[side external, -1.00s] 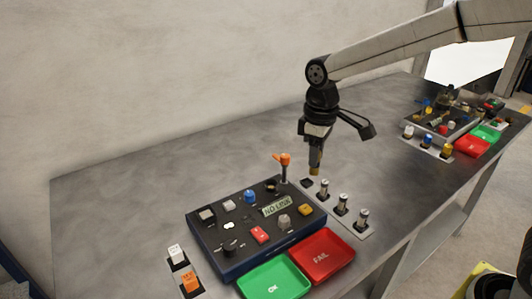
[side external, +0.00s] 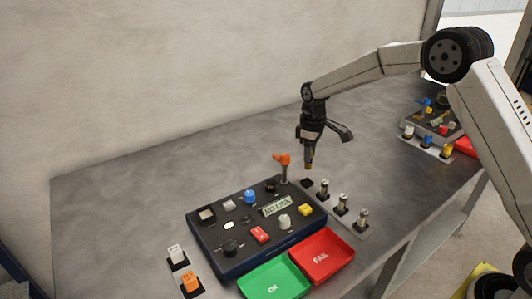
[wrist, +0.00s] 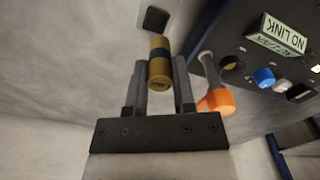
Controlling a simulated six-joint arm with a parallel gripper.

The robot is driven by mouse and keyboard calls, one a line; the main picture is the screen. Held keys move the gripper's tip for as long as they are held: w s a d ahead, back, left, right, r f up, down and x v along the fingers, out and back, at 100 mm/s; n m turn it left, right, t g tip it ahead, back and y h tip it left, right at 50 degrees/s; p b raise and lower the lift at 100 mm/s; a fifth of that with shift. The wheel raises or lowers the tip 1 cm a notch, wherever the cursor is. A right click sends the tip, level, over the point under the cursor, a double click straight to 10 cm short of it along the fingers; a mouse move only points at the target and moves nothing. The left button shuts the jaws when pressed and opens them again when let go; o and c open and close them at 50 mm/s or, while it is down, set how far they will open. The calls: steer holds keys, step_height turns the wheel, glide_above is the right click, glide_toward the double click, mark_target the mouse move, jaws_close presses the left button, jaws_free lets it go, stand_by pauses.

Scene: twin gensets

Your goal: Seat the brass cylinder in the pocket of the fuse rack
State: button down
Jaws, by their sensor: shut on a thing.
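The brass cylinder (wrist: 160,62), gold with a dark band, is between the two fingers of my gripper (wrist: 160,82) in the wrist view. My gripper (side external: 309,158) is shut on it and points down, with the cylinder's brass end (side external: 309,166) showing below the fingers in the side view. The fuse rack (side external: 353,229) is a grey strip holding several silver-topped fuses. Its empty dark pocket (side external: 306,183) is at the far-left end, and it also shows in the wrist view (wrist: 155,20). The cylinder appears above the table and apart from the pocket.
An orange-topped lever (side external: 283,160) stands close left of my gripper, and beside the fingers in the wrist view (wrist: 216,101). A dark blue control panel (side external: 230,264) lies left of the rack. Green (side external: 272,281) and red (side external: 322,256) trays sit in front. The table behind is clear.

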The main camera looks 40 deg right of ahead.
mark_target(308, 169)
steer(key=shift+w+d+f, duration=0.2)
steer(key=shift+d+f, duration=0.1)
steer(key=shift+f, duration=0.15)
steer(key=shift+f, duration=1.8)
steer(key=shift+f, duration=1.05)
stand_by(1.5)
jaws_free()
steer(key=shift+r, duration=0.1)
steer(key=shift+r, duration=3.4)
